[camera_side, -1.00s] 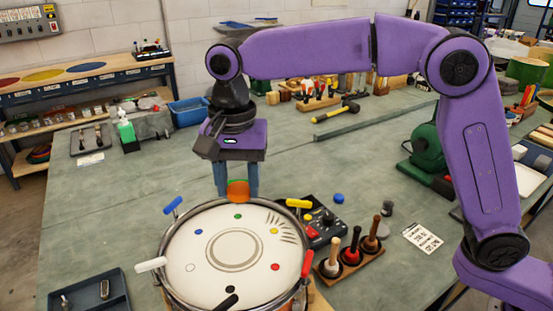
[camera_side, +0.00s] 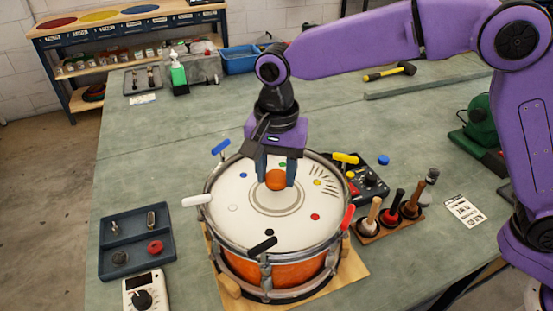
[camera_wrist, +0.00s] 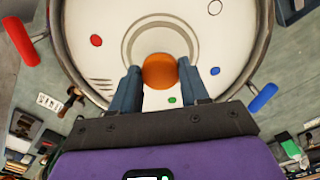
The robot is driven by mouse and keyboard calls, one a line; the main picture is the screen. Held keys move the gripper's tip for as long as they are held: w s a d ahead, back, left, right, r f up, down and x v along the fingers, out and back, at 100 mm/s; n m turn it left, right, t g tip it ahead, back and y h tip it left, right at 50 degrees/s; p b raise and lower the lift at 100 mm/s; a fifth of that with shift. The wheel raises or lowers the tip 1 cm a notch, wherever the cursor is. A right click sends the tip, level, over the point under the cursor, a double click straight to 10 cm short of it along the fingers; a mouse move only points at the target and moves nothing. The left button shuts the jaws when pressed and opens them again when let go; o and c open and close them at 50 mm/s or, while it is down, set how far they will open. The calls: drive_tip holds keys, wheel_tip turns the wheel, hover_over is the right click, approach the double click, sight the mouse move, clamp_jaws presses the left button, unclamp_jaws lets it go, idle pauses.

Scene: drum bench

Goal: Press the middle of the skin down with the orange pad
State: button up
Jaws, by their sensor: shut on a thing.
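The drum (camera_side: 290,268) has an orange shell, a metal rim and a white skin (camera_side: 240,223) with grey rings in its middle and coloured dots near its edge. My gripper (camera_side: 277,182) is shut on the round orange pad (camera_side: 277,179), and its fingers point down over the ringed middle. In the wrist view the pad (camera_wrist: 160,71) sits between the two fingertips and covers part of the rings (camera_wrist: 136,30). I cannot tell whether the pad touches the skin.
Coloured handles stand around the rim: blue (camera_side: 221,147), white (camera_side: 197,200), black (camera_side: 263,245), red (camera_side: 347,217) and yellow (camera_side: 345,158). A dark tray (camera_side: 137,240) and a meter (camera_side: 146,291) lie left. A mallet rack (camera_side: 388,225) and a control box (camera_side: 367,183) stand right.

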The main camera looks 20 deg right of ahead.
drive_tip(key=shift+f, duration=1)
drive_tip(key=shift+f, duration=0.8)
idle(0.8)
drive_tip(key=shift+r, duration=3.1)
